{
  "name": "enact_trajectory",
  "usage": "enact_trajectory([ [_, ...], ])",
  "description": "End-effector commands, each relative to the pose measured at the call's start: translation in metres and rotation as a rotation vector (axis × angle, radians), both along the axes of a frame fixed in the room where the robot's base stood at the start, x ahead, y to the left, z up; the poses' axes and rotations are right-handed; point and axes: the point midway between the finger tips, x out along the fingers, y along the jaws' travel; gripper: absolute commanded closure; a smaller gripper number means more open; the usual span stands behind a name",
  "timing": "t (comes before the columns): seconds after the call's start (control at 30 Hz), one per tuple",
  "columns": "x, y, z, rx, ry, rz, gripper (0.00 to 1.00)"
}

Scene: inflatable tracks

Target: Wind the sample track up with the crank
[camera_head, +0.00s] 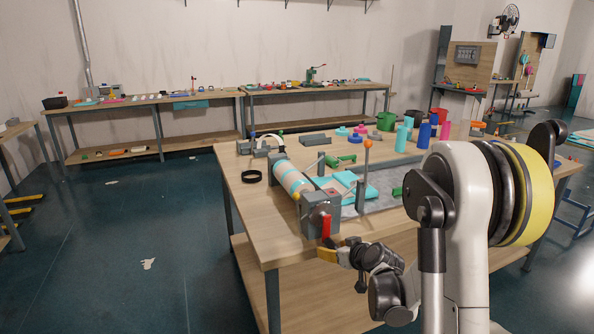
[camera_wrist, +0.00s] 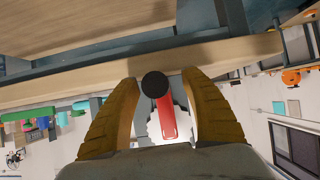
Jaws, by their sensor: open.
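The winder stands at the near left corner of the workbench in the head view. Its roller (camera_head: 291,180) carries the sample track, wrapped in teal and pale bands. A grey end block (camera_head: 318,212) holds the crank with a red arm (camera_head: 326,226), which hangs down near the table's front edge. My gripper (camera_head: 335,254) is just below the red arm. In the wrist view my gripper (camera_wrist: 161,80) is open, with yellow fingers either side of a round black knob (camera_wrist: 155,84) and the red arm (camera_wrist: 168,118). Gaps show on both sides, and I cannot tell any contact.
The workbench edge (camera_wrist: 230,52) is close to my fingertips.

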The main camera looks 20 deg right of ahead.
Motion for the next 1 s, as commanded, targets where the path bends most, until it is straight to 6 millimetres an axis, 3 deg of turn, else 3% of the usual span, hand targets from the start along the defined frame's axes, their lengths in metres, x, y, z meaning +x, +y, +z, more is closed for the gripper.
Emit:
enact_trajectory([
  [0.7, -0.062, -0.003, 0.038, 0.0, -0.002, -0.002, 0.46],
  [1.0, -0.069, -0.003, 0.04, 0.0, -0.001, -0.001, 0.46],
])
